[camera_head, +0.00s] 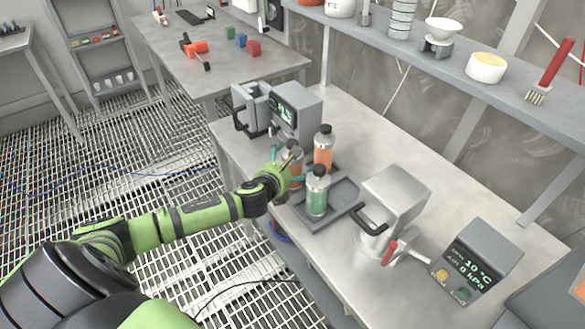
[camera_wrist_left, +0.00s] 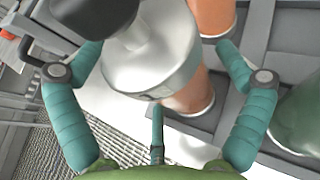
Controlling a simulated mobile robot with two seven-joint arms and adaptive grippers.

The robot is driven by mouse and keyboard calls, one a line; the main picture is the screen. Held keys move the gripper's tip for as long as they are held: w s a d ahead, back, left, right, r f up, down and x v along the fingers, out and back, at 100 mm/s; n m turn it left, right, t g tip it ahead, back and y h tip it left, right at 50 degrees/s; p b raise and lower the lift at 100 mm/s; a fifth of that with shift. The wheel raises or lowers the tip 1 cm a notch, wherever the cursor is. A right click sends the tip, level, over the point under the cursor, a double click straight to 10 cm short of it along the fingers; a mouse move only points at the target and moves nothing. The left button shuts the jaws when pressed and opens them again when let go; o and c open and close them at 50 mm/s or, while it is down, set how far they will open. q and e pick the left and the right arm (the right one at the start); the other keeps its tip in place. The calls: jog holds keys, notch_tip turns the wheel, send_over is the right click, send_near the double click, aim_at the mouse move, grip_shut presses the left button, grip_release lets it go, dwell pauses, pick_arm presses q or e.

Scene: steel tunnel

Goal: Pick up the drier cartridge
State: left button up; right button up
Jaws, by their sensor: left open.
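I cannot tell by label which is the drier cartridge. My left gripper (camera_head: 287,167) is open, its teal fingers on either side of the nearest orange cartridge. In the left wrist view its silver cap (camera_wrist_left: 150,65) lies between the spread fingers (camera_wrist_left: 160,78), with gaps visible. The green cartridge (camera_wrist_left: 300,115) is close outside the right-hand finger. My right gripper is out of view.
A grey machine with a small screen (camera_head: 297,112) stands behind the tray. A steel box with a black handle (camera_head: 395,195) and a red-handled valve (camera_head: 390,252) stand to the right, beside a display panel (camera_head: 475,262). A shelf (camera_head: 430,75) runs above the bench.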

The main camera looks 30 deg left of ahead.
pick_arm(q)
jog(key=c, duration=1.4)
jog(key=shift+r, duration=0.15)
